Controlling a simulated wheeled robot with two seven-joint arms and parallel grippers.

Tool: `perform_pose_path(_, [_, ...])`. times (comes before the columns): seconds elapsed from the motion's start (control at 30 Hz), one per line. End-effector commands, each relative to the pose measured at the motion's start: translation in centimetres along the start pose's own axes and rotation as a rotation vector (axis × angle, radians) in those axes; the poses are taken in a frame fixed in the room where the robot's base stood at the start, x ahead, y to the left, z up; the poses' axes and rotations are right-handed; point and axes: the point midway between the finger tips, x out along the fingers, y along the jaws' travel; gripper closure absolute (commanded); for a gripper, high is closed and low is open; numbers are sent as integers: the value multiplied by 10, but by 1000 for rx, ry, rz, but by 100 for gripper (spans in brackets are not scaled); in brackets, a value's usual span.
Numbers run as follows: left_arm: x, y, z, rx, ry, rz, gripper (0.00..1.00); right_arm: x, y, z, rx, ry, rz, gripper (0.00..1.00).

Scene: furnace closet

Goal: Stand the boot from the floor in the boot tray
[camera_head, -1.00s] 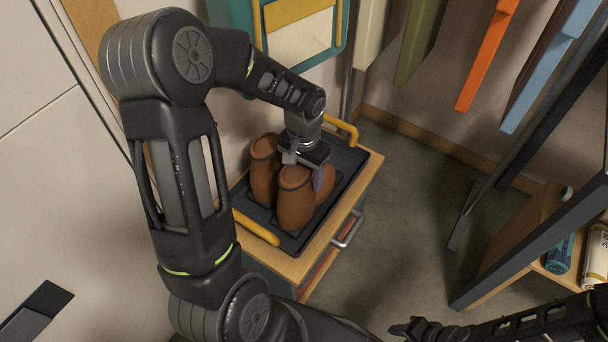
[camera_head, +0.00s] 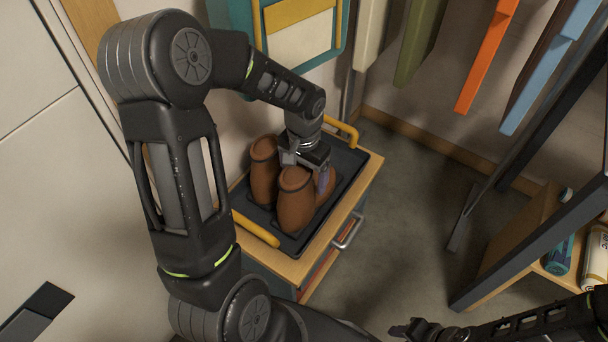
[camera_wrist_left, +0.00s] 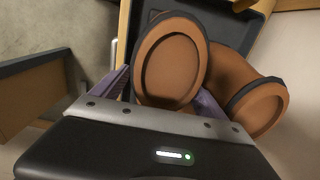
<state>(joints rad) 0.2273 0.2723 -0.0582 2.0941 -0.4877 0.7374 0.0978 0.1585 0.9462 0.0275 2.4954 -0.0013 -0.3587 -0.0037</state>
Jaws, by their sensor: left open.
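The black boot tray (camera_head: 348,160) lies on a small wood-topped cabinet. Two brown boots stand upright in it: a left one (camera_head: 264,172) and a front one (camera_head: 296,203). A further brown part (camera_head: 327,190) shows to the right; I cannot tell which boot it belongs to. My left gripper (camera_head: 318,176) is open and low, just behind the front boot. In the left wrist view its purple fingers lie either side of a boot (camera_wrist_left: 171,66), with the other boot (camera_wrist_left: 260,104) to the right. Contact is hidden. My right gripper (camera_head: 412,329) is at the bottom edge, its jaws unclear.
Yellow handles (camera_head: 256,228) flank the tray. The cabinet has a metal pull (camera_head: 349,231). A teal-framed panel (camera_head: 300,35) is on the wall behind. A low wooden shelf (camera_head: 527,245) with bottles stands at right. The floor (camera_head: 410,210) between is clear.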

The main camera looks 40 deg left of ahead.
Motion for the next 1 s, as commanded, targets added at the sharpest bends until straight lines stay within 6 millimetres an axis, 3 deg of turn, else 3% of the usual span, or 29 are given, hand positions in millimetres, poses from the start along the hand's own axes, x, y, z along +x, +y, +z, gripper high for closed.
perform_pose_path(0.6, [-108,0,-1,0,5,0,16,-20,-8,0,0,0,0,64])
perform_pose_path(1.0, [-118,0,0,1,2,0,16,-20,-8,0,0,0,0,64])
